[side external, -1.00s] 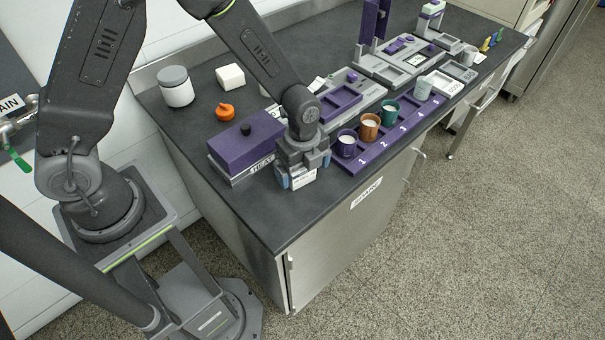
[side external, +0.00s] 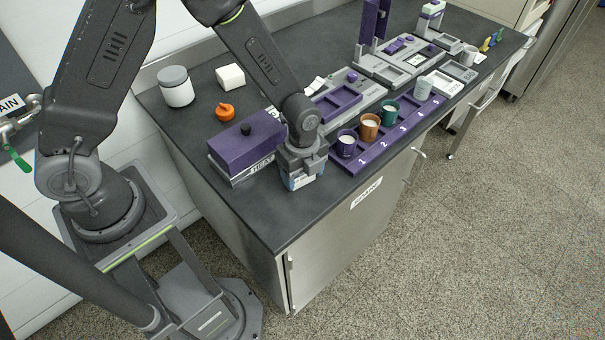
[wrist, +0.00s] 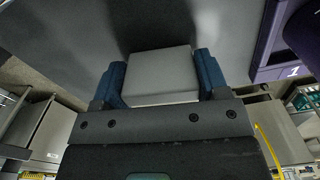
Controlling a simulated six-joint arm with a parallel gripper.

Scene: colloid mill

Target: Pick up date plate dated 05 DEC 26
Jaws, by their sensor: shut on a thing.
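My gripper (side external: 302,178) is over the near end of the dark bench, in front of the purple HEAT box. In the wrist view its blue fingertips (wrist: 160,80) are shut on a pale grey-white block-like plate (wrist: 160,68), one finger on each side. No date is readable on the plate's face there. In the side view the plate is mostly hidden by the gripper. I cannot tell whether the plate touches the bench.
The purple HEAT box (side external: 245,142) stands just left of my gripper. A purple numbered rack (side external: 378,152) with several cups lies close to the right. An orange knobbed piece (side external: 225,111), a white block (side external: 230,77) and a lidded jar (side external: 176,87) stand behind.

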